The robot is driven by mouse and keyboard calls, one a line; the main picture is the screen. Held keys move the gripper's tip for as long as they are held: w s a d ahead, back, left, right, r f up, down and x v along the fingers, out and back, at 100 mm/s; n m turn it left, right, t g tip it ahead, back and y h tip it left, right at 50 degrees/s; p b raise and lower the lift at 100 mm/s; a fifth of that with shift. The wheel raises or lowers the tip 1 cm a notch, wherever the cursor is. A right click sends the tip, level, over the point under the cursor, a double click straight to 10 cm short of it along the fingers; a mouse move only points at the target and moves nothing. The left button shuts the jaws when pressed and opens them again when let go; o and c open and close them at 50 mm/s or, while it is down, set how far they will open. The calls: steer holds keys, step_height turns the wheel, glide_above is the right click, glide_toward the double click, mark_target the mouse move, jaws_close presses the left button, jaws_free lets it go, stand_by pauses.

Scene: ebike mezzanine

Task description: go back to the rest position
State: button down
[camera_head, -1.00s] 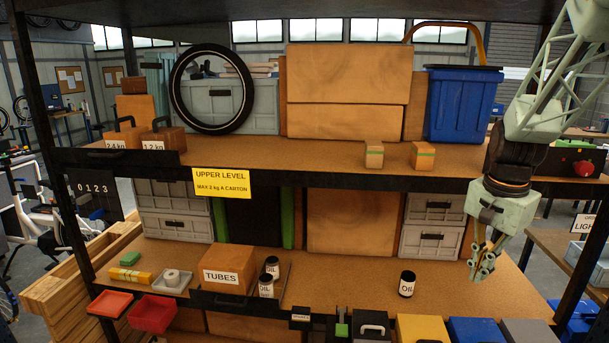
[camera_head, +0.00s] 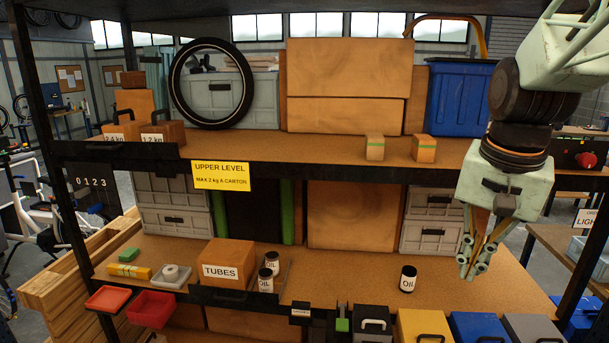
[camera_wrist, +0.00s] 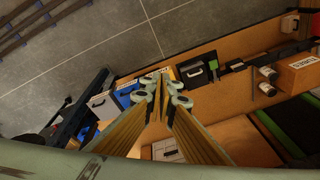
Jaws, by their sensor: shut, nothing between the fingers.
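My gripper (camera_head: 471,268) hangs at the right of the head view, fingers pointing down, in front of the right end of the lower shelf board (camera_head: 340,272). Its fingertips are close together and hold nothing. In the wrist view the fingers (camera_wrist: 165,88) also show together and empty, with the shelf and the floor beyond them. My gripper looks apart from the shelf and from the oil can (camera_head: 408,279) to its left.
A TUBES carton (camera_head: 228,265) and two oil cans stand left on the lower shelf. The upper shelf holds a blue crate (camera_head: 460,98), two small cartons and a wheel (camera_head: 176,85). Yellow, blue and grey cases (camera_head: 425,327) stand below. A dark post borders the right side.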

steer(key=s+a+n+t+b, duration=0.1)
steer(key=s+a, duration=0.4)
steer(key=s, duration=0.6)
steer(key=s+a+n+b, duration=0.3)
steer(key=s+a+n, duration=0.2)
steer(key=s, duration=0.7)
steer(key=shift+s+a+n+t+y, duration=0.15)
steer(key=shift+a+n+t+y, duration=0.2)
steer(key=shift+n, duration=0.45)
